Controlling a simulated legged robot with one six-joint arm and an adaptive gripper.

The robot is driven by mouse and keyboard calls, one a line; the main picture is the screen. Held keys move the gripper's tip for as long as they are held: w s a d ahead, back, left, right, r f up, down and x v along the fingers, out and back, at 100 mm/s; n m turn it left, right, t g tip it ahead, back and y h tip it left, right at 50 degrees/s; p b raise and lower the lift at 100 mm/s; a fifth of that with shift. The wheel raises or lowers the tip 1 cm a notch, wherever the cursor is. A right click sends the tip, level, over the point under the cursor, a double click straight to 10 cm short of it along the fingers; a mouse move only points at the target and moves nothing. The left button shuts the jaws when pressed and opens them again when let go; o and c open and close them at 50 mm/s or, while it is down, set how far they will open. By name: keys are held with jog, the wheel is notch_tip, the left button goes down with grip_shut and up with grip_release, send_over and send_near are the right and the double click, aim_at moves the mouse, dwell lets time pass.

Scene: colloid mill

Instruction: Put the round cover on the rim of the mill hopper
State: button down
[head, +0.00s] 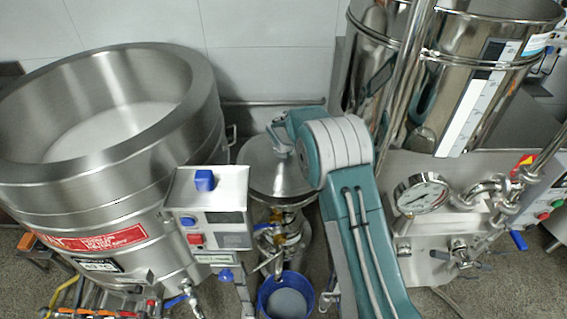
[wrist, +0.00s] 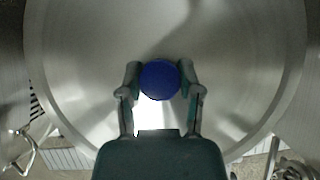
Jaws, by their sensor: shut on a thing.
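The round cover (head: 262,178) is a shiny steel disc in the middle of the head view, in front of my arm. It fills most of the wrist view (wrist: 85,70), with a blue knob (wrist: 160,83) at its centre. My gripper (wrist: 160,75) is shut on this knob, one finger on each side. In the head view my gripper (head: 281,147) is above the cover, and the knob is hidden there. The cover looks about level and lies over the mill (head: 290,222). It hides the hopper and its rim, so I cannot tell whether it touches the rim.
A large open steel vat (head: 185,90) stands close on the left, with a control box (head: 225,183) at its side. A steel tank (head: 470,75) and a pressure gauge (head: 421,194) are on the right. A blue bucket (head: 286,297) sits below the mill.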

aim_at(282, 162)
jog(key=shift+f, duration=0.6)
jog(key=f, duration=0.3)
jog(key=shift+a+f, duration=0.35)
jog(key=shift+f, duration=0.05)
jog(key=shift+d, duration=0.1)
jog(key=shift+c, duration=1.3)
grip_release()
